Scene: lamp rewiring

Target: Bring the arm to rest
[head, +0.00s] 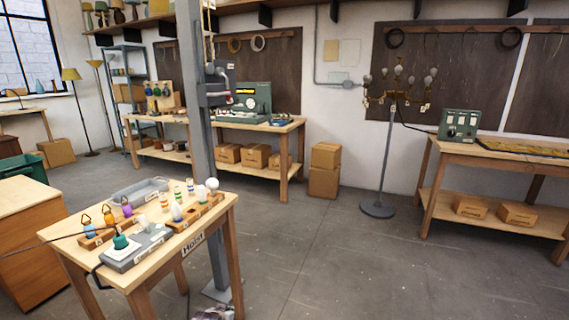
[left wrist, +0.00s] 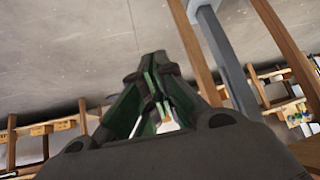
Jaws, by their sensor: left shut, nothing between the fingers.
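My left gripper (left wrist: 154,68) fills the middle of the left wrist view. Its dark fingers with green inner faces come together at the tips, with nothing held between them. Past the fingers I see grey floor, wooden table legs and a grey post, all tilted in that view. In the head view only a small, unclear part of what may be this gripper (head: 213,313) shows at the bottom edge, low beside the worktable (head: 222,212). It is apart from the things on the tabletop. My right gripper shows in neither view.
The worktable holds a grey tray (head: 140,190), coloured bulbs in wooden racks and a grey block with a green piece (head: 121,241). A grey post (head: 196,110) stands behind it. A multi-armed lamp (head: 391,150) stands farther back. The floor right of the table is clear.

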